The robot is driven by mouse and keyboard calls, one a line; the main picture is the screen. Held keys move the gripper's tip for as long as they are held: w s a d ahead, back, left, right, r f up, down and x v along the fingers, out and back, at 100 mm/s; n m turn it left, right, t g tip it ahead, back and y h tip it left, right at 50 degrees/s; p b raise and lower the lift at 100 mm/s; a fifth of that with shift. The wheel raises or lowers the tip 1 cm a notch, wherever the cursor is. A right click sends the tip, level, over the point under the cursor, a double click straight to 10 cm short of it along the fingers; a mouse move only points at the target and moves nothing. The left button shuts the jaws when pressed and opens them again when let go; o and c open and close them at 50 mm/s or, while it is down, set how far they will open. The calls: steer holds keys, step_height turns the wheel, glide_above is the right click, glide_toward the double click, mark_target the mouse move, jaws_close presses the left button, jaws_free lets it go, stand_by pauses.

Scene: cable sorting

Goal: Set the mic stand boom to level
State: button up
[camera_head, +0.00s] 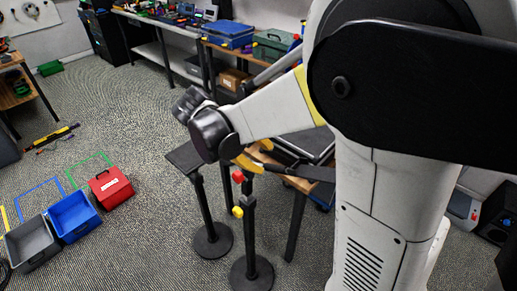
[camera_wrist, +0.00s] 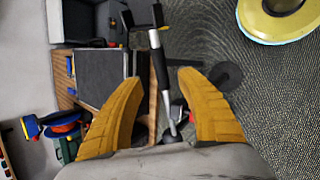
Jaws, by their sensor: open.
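The mic stand (camera_head: 249,225) is a black upright on a round base, with a red knob and a yellow knob on its upper part. My gripper (camera_head: 255,157) has yellow fingers and is at the top of this stand, which it partly hides. In the wrist view my gripper (camera_wrist: 159,92) is open, its fingers wide apart. A black bar (camera_wrist: 159,68), which looks like the boom, runs lengthwise between them with gaps on both sides. I cannot tell the boom's exact tilt, because my arm and fingers cover much of it in the head view.
A second black stand (camera_head: 204,205) with a flat top is close on the left. A wooden table (camera_head: 297,184) stands right behind the mic stand. A red box (camera_head: 110,188), a blue bin (camera_head: 73,216) and a grey bin (camera_head: 32,244) are on the floor at left. Open carpet lies between.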

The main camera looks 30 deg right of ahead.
mark_target(275, 167)
steer(key=b+x, duration=0.2)
steer(key=x, duration=0.7)
steer(key=shift+b, duration=0.3)
steer(key=shift+f, duration=0.1)
jaws_close()
